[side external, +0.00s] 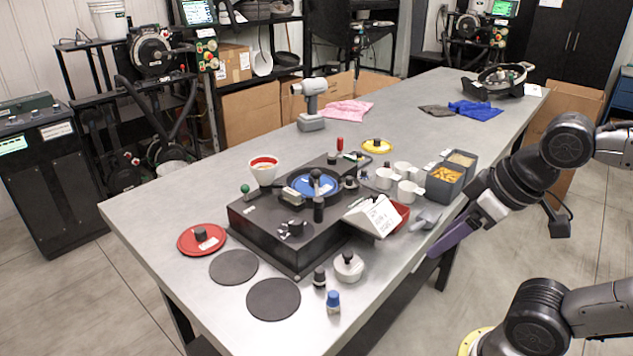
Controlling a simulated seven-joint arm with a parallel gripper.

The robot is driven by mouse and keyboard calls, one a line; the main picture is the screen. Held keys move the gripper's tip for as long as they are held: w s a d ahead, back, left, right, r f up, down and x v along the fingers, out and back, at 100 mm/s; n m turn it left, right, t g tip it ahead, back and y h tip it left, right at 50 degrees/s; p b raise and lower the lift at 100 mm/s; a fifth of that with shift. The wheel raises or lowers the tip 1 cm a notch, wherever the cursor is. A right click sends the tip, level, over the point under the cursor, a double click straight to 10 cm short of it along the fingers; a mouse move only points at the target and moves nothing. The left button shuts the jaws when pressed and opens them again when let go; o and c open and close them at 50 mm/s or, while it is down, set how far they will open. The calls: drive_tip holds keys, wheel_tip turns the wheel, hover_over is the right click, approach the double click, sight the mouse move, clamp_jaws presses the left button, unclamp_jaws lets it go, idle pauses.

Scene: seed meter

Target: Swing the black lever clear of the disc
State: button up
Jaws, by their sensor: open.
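A black seed meter (262,225) sits on the near part of the grey table. A blue disc (300,183) lies in the round black seat on its top. A black ball-topped handle (315,174) stands up over the disc, and a black cylindrical post (319,209) stands at the disc's near edge; I cannot tell which is the black lever. My gripper (440,246), with purple fingers, is at the table's right edge, apart from the meter. It is open, with nothing visible between the fingers.
A white card on a red tray (401,215) and a grey scoop (427,220) lie between meter and gripper. White cups (408,191) and grey bins (443,185) stand behind them. A red disc (202,239) and dark discs (273,299) lie left and in front.

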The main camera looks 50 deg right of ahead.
drive_tip(key=shift+s+f, duration=0.1)
drive_tip(key=shift+c, duration=0.5)
drive_tip(key=w+r+m+g, duration=0.1)
drive_tip(key=w+r, duration=0.2)
drive_tip(key=r, duration=0.4)
drive_tip(key=w+r, duration=0.2)
drive_tip(key=r, duration=0.5)
drive_tip(key=w+d+r+g, duration=0.2)
drive_tip(key=w+r, duration=0.5)
drive_tip(key=w, duration=0.3)
drive_tip(key=m+g, duration=0.2)
drive_tip(key=g, duration=0.1)
hover_over(316, 170)
wheel_tip(316, 170, down, 10)
wheel_tip(316, 170, down, 14)
clamp_jaws()
